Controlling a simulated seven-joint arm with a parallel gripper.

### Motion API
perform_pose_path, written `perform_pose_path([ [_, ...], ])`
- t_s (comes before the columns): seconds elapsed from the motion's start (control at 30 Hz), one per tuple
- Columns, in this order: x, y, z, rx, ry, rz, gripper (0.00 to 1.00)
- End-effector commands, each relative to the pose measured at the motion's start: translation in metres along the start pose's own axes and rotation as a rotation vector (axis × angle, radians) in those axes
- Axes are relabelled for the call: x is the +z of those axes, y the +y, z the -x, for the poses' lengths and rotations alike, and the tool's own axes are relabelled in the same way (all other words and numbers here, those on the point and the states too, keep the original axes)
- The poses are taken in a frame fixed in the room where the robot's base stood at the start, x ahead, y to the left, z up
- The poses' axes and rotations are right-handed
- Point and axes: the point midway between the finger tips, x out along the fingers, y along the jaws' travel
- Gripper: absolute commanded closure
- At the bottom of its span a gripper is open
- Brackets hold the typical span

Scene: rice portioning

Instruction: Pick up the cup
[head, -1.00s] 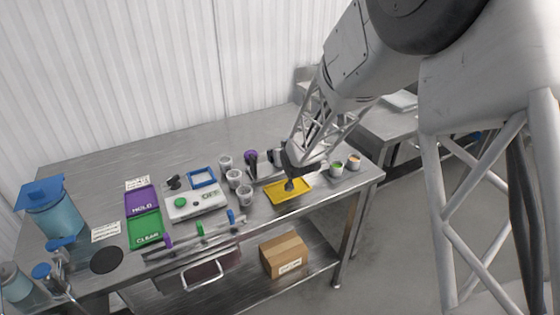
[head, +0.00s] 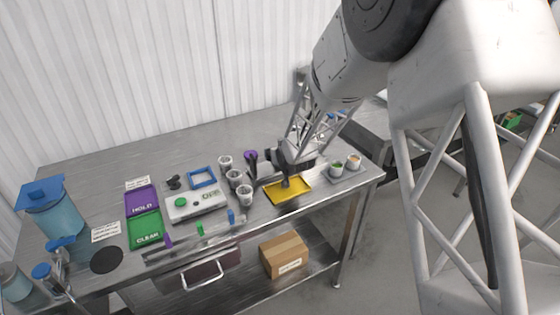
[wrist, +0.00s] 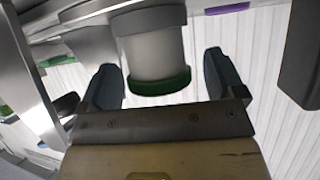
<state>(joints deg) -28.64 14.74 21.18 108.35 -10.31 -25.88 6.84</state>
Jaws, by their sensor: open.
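Three white cups stand in a slanted row on the table: the back cup (head: 225,162), the middle cup (head: 234,177) and the front cup (head: 245,195). Two more cups stand at the right, one with green contents (head: 337,168) and one with orange contents (head: 354,162). My gripper (head: 286,180) is low over the yellow tray (head: 290,199), right of the white cups. In the wrist view, my gripper (wrist: 163,82) is open. A pale cylinder with a green edge (wrist: 155,52) shows between its fingers; I cannot tell which object it is or whether it touches.
A device with a green button (head: 196,204), a blue frame (head: 202,177), purple HOLD (head: 141,200) and green CLEAR (head: 145,231) mats lie left of the cups. A blue-lidded container (head: 50,215) stands at far left.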

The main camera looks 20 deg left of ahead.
Motion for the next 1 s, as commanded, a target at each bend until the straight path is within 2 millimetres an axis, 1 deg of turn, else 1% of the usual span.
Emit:
perform_pose_path([
  [0.17,0.0001,0.0,0.0001,0.0,0.0,0.0,0.12],
  [0.5,0.0,0.0,0.0001,0.0,0.0,0.0,0.64],
  [0.53,0.0,0.0,0.0001,0.0,0.0,0.0,0.67],
  [1.0,-0.0032,0.0,0.0017,0.0,0.001,0.0,0.67],
])
